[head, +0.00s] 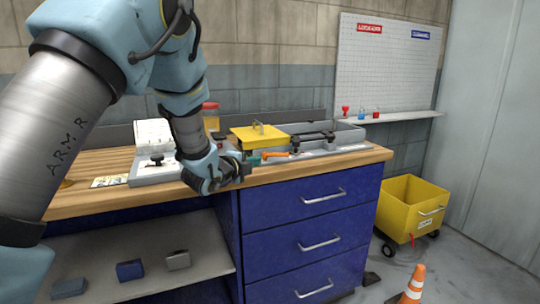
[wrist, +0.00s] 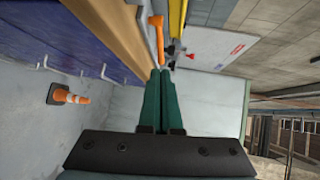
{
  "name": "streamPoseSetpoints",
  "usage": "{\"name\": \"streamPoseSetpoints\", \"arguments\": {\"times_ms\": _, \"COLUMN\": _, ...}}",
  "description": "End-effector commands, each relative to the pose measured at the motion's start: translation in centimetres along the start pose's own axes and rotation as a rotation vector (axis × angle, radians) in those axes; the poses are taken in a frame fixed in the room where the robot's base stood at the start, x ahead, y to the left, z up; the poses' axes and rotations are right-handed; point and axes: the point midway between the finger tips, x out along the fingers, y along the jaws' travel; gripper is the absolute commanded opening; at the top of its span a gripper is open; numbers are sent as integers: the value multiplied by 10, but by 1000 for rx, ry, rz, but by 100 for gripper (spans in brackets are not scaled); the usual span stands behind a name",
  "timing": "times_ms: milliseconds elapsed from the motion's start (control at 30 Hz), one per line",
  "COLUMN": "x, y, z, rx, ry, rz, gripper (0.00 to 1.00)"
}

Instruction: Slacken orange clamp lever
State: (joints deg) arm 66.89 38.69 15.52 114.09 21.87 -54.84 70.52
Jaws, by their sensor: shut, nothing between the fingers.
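The orange clamp lever (head: 274,154) lies along the front of the grey fixture on the wooden bench top, just right of my gripper in the head view. In the wrist view the orange lever (wrist: 157,38) shows just beyond the fingertips, near the bench edge. My gripper (head: 246,165) is at the bench's front edge, with its dark green fingers pressed together and nothing between them. In the wrist view the closed fingers (wrist: 160,75) point at the lever's end. I cannot tell whether they touch it.
A yellow block (head: 258,136) with a knob sits behind the lever, beside a long grey tray (head: 345,136). A white device (head: 153,135) stands left on the bench (head: 110,210). A yellow wheeled bin (head: 408,208) and an orange cone (head: 414,284) stand on the floor at right.

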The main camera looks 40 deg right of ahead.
Motion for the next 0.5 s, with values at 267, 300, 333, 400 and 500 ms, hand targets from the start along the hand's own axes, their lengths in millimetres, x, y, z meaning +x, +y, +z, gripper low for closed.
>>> {"name": "streamPoseSetpoints", "arguments": {"times_ms": 267, "x": 56, "y": -4, "z": -1, "rx": -1, "ry": 1, "rz": -2, "gripper": 0}}
{"name": "streamPoseSetpoints", "arguments": {"times_ms": 300, "x": 64, "y": -3, "z": -1, "rx": -1, "ry": 1, "rz": -2, "gripper": 0}}
{"name": "streamPoseSetpoints", "arguments": {"times_ms": 333, "x": 70, "y": -4, "z": 0, "rx": -1, "ry": 1, "rz": -3, "gripper": 0}}
{"name": "streamPoseSetpoints", "arguments": {"times_ms": 400, "x": 84, "y": -3, "z": 0, "rx": -1, "ry": 1, "rz": -2, "gripper": 0}}
{"name": "streamPoseSetpoints", "arguments": {"times_ms": 500, "x": 100, "y": -3, "z": -1, "rx": -1, "ry": 1, "rz": -3, "gripper": 0}}
